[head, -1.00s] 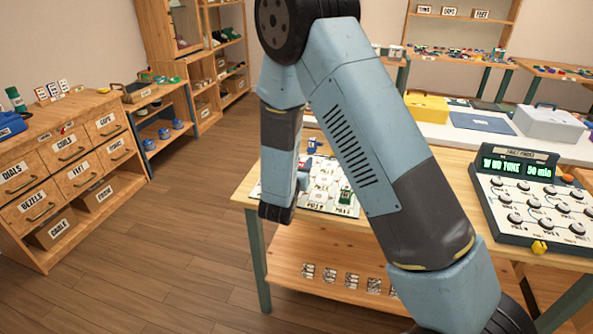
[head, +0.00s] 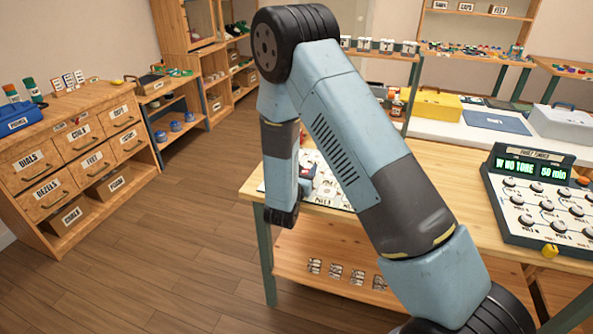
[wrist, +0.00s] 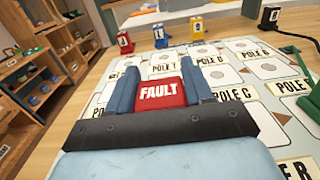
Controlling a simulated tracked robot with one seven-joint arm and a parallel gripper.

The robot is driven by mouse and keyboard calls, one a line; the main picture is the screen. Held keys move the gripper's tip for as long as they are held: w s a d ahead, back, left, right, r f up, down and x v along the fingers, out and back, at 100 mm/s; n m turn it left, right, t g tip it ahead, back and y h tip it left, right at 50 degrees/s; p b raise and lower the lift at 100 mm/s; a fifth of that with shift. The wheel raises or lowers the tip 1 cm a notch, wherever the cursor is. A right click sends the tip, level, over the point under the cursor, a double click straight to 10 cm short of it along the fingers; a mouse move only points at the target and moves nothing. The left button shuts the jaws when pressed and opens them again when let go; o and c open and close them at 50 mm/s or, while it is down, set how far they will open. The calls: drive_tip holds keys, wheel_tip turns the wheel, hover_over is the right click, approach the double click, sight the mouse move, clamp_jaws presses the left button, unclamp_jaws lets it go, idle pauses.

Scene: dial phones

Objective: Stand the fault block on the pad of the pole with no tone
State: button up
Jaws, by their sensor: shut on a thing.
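The red fault block (wrist: 162,93), lettered FAULT, is held between the two blue fingers of my gripper (wrist: 160,70) in the wrist view. It is over the pale board (wrist: 108,92) with round-marked pads, whose plates read POLE T, POLE D and POLE G (wrist: 234,94) among others. Whether the block touches the board I cannot tell. In the head view my arm hides the fingers, the block and much of the board. The fault finder (head: 545,205) at right has a green display (head: 530,169) that seems to read "W NO TONE 50 min".
Small coloured blocks stand along the board's far edge, including a blue one (wrist: 160,37) and a yellow one (wrist: 197,27). A dark green corded piece (wrist: 302,45) sits at the right. A drawer cabinet (head: 75,160) stands at left, with open floor before the table.

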drive_tip(key=o, duration=1.1)
drive_tip(key=shift+a, duration=0.1)
drive_tip(key=shift+c, duration=0.2)
